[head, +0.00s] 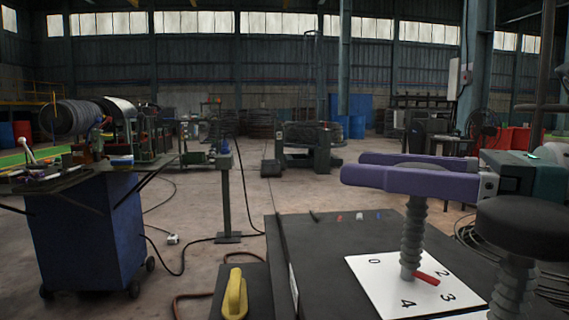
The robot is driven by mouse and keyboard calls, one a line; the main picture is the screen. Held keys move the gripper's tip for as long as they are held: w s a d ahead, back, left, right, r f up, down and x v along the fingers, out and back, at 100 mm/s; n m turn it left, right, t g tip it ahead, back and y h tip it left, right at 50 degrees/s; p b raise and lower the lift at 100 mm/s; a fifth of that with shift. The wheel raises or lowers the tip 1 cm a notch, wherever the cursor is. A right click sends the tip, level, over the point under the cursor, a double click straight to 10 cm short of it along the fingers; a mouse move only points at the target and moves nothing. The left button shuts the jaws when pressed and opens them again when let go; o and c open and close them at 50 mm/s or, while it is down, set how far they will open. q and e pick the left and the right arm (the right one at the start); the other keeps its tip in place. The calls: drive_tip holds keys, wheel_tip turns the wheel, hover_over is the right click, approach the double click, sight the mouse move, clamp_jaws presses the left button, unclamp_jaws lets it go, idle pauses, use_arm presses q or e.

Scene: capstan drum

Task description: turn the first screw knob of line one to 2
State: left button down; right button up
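A screw knob (413,238) with a grey threaded shaft stands upright on a white number card (375,283) at the lower right. The card shows 0, 2, 3 and 4. A red pointer (427,278) at the shaft's foot points right, between 2 and 3. My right gripper (354,167) reaches in from the right, its two purple fingers on either side of the knob's head. My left gripper is not in view.
A second screw knob (535,228) with a round black head stands close by, nearer and to the right. Both stand on a dark table (335,262). A yellow handle (235,296) is at its left.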

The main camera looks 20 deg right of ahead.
drive_tip(key=c, duration=1)
drive_tip(key=shift+o, duration=0.2)
idle(0.6)
drive_tip(key=o, duration=1.4)
drive_tip(key=shift+c, duration=0.2)
drive_tip(key=shift+s+d+f, duration=0.1)
drive_tip(key=shift+s+d, duration=0.15)
drive_tip(key=shift+d, duration=0.05)
drive_tip(key=b+v, duration=0.2)
drive_tip(key=v, duration=0.7)
